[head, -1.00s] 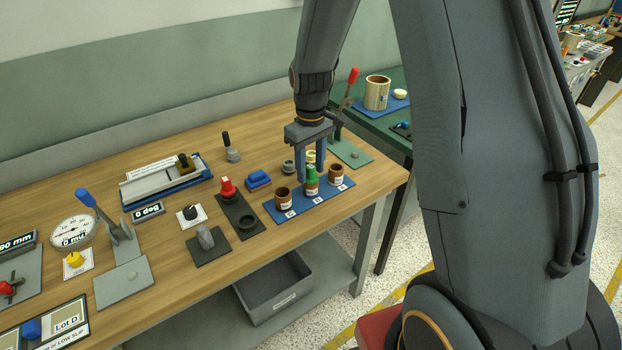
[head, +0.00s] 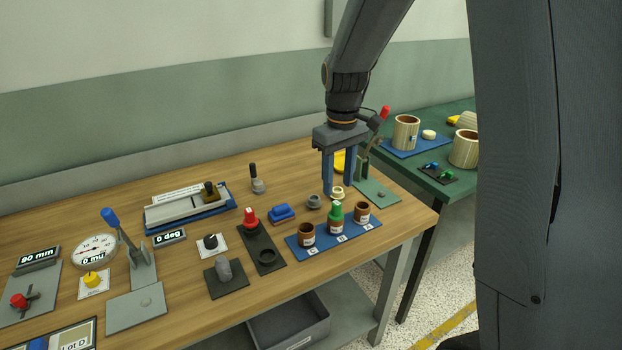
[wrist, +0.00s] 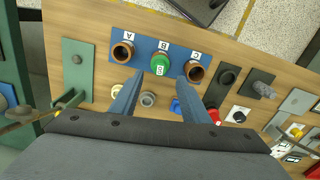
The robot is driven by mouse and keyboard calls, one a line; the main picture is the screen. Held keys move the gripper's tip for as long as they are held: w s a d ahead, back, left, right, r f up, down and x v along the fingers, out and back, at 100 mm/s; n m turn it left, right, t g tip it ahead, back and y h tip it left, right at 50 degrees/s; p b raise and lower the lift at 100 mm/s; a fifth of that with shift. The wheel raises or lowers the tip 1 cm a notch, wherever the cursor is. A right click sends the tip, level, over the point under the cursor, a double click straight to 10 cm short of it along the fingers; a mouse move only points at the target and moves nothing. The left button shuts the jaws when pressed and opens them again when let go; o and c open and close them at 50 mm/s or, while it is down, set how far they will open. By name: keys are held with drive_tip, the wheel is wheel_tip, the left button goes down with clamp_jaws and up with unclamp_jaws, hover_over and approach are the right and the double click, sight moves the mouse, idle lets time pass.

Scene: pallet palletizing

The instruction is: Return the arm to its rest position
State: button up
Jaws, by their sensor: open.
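My gripper (head: 338,190) is open and empty, with its blue fingers pointing down above the wooden bench (head: 180,275). In the head view it hangs just behind the blue board (head: 300,252), which holds a green-topped bottle (head: 336,218) between two brown open-topped jars, the left one (head: 307,235) and the right one (head: 361,212). In the wrist view (wrist: 152,98) the fingers spread apart, with the green cap (wrist: 160,64) ahead of the gap between them. Neither finger appears to touch the bottle. The fingers partly cover the bench top.
A red-handled lever (head: 384,113) stands close to the right of my gripper. A grey ring (head: 314,202) and blue block (head: 281,214) lie nearby. A blue-handled lever (head: 112,220) stands at left. A green table (head: 455,187) with wooden cups is at right. Free room lies above the bench.

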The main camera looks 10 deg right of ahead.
drive_tip(key=s+f+m+b, duration=0.2)
drive_tip(key=s+f, duration=0.1)
drive_tip(key=s, duration=0.5)
drive_tip(key=s+f+m+t+b, duration=0.1)
drive_tip(key=s+f+m+b, duration=0.1)
drive_tip(key=s, duration=0.7)
drive_tip(key=shift+s+f+m, duration=0.15)
drive_tip(key=shift+f+m, duration=0.35)
drive_tip(key=shift+f, duration=0.25)
